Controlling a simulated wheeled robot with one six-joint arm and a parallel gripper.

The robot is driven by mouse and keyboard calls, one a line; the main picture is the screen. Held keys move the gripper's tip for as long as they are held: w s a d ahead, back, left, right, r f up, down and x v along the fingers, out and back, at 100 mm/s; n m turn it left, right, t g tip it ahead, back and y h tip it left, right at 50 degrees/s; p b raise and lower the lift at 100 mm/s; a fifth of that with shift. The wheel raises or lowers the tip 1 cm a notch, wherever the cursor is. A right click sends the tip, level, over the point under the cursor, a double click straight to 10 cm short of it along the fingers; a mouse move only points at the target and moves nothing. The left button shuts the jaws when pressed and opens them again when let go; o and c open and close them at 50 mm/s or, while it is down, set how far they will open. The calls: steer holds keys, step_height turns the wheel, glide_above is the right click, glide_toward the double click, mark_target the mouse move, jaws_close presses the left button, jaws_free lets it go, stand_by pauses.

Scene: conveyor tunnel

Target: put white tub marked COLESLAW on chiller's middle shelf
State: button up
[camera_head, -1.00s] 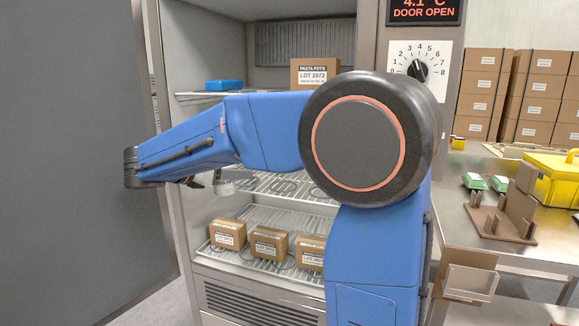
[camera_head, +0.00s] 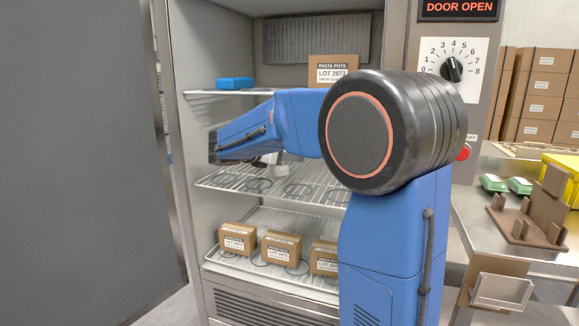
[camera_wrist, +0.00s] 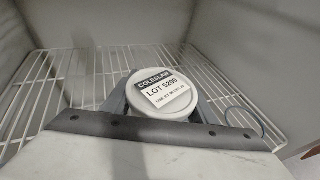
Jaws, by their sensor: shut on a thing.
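The white tub marked COLESLAW (camera_wrist: 163,98) is in my gripper (camera_wrist: 160,106), whose jaws are shut on its two sides in the wrist view. Its lid label faces the camera and also reads LOT 5209. In the head view my gripper (camera_head: 268,160) is inside the open chiller, above the wire middle shelf (camera_head: 235,182); the tub there is mostly hidden by my arm. Dark rings mark this shelf, and its visible part is bare. The wrist view shows shelf wires (camera_wrist: 70,72) beyond the tub. I cannot tell whether the tub touches the shelf.
The upper shelf (camera_head: 205,92) holds a blue box (camera_head: 235,83) and a PASTA POTS carton (camera_head: 333,69). Several small cartons (camera_head: 282,248) stand on the lower shelf. The open door (camera_head: 75,160) is at left. A steel counter (camera_head: 490,205) is at right.

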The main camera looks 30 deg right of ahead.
steer(key=shift+w+d, duration=0.15)
steer(key=shift+d, duration=0.35)
steer(key=shift+f, duration=1.75)
steer(key=shift+f, duration=0.15)
steer(key=o, duration=1.3)
steer(key=shift+o, duration=0.2)
steer(key=shift+a+r, duration=0.15)
steer(key=shift+r, duration=0.05)
steer(key=v, duration=1.1)
steer(key=shift+a, duration=0.35)
steer(key=shift+a, duration=0.1)
